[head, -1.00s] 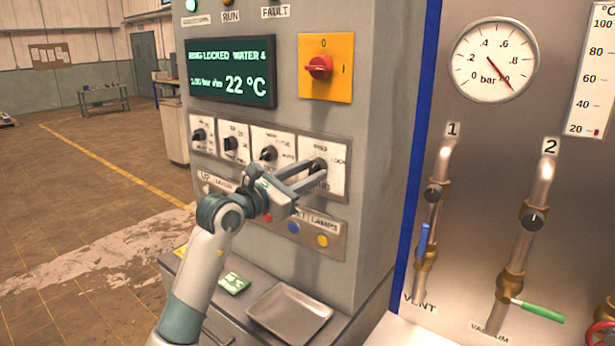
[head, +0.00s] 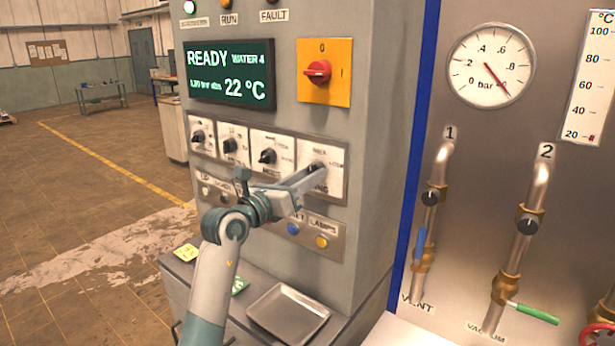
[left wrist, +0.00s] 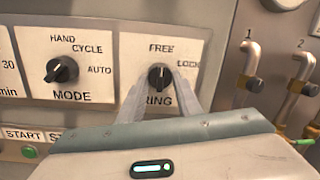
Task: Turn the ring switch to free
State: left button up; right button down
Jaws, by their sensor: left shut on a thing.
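The ring switch (left wrist: 159,76) is a round black knob on a white plate marked FREE at top, LOCK at right and RING below. In the left wrist view its pointer stands about upright, toward FREE. My left gripper (left wrist: 160,92) is shut on this knob, one finger on each side of it. In the head view the gripper (head: 316,174) reaches the rightmost of the row of switch plates, and its fingers hide most of the knob. The display (head: 230,72) reads READY, WATER 4 and 22 °C. My right gripper is not in view.
The mode switch (left wrist: 62,70) sits just left of the ring switch. Blue (head: 293,229) and yellow (head: 321,242) buttons lie below. A red rotary switch (head: 317,71) is above. A metal tray (head: 288,312) rests on the ledge. Pipes with valves (head: 527,222) stand at right.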

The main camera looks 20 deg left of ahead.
pick_arm(q)
jog(key=o, duration=1)
jog(key=shift+o, duration=0.2)
jog(key=shift+s, duration=0.1)
jog(key=b+v, duration=0.6)
jog(key=v, duration=1.1)
jog(key=shift+s+f, duration=0.1)
jog(key=shift+f, duration=0.1)
